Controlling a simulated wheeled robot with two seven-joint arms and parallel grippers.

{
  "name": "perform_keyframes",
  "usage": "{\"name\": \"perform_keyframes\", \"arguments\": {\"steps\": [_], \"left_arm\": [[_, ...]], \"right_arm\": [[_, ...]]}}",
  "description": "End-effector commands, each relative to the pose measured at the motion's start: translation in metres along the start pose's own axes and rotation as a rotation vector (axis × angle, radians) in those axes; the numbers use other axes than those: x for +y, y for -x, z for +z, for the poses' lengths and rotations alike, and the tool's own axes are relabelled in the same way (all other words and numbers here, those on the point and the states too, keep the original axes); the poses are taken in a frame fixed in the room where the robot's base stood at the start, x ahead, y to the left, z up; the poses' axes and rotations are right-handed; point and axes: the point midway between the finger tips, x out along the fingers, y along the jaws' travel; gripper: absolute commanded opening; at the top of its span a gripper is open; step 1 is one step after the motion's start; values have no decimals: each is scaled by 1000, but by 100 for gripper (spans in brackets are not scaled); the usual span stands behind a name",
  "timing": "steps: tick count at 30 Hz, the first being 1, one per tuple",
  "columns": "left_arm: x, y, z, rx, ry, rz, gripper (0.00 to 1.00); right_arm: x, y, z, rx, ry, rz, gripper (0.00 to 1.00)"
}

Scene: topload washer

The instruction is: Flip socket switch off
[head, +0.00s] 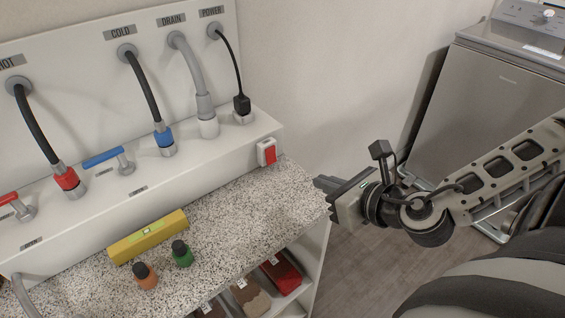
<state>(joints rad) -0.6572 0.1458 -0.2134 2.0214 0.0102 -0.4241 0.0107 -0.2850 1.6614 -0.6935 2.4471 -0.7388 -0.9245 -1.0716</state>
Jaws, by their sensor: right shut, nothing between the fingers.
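The red socket switch (267,152) sits in a white housing on the right end of the white utility box's front face. The black power plug (242,104) stands in its socket on top of the box, above and left of the switch, with its cord rising to the POWER outlet. My right gripper (322,189) is shut and empty. It is right of and below the switch in the picture, by the counter's right edge, apart from the switch. My left gripper is not in view.
A yellow level (148,236), an orange bottle (145,275) and a green bottle (182,253) stand on the speckled counter (235,215). Hoses and a blue valve handle (103,157) line the box. A grey washer (490,110) stands at right. The counter before the switch is clear.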

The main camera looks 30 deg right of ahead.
Motion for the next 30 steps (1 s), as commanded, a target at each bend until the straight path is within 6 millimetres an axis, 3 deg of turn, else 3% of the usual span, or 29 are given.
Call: {"name": "perform_keyframes", "arguments": {"steps": [8,13,30], "left_arm": [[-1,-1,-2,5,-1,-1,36],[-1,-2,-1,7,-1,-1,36],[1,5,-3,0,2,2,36]], "right_arm": [[0,-1,0,0,-4,-1,0],[0,-13,-1,-3,-8,-4,0],[0,-115,8,-6,-10,-3,0]]}}
